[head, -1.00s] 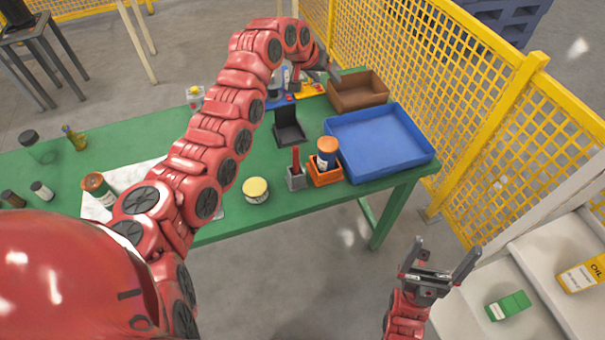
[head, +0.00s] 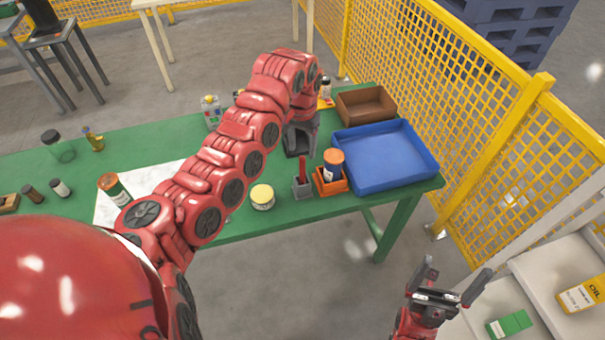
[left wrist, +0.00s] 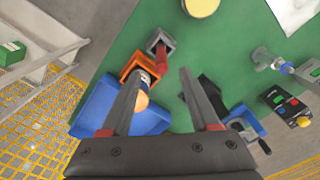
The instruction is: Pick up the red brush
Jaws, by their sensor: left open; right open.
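The red brush (head: 302,168) stands upright in a small grey holder (head: 302,189) near the front edge of the green table, with its red handle up. It also shows in the left wrist view (left wrist: 162,58), ahead of and between the finger lines. My left gripper (head: 301,138) points down over the table, behind the brush in the head view, partly hidden by its own arm. In the left wrist view its fingers (left wrist: 163,74) are apart with nothing held. My right gripper (head: 458,268) is open and empty, off the table at the lower right.
An orange holder (head: 331,187) with an orange-capped bottle (head: 333,163) stands just right of the brush. A blue tray (head: 390,182) and brown box (head: 366,104) lie further right. A yellow-lidded jar (head: 262,196) stands to the left. A black holder (left wrist: 214,97) is near the left gripper.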

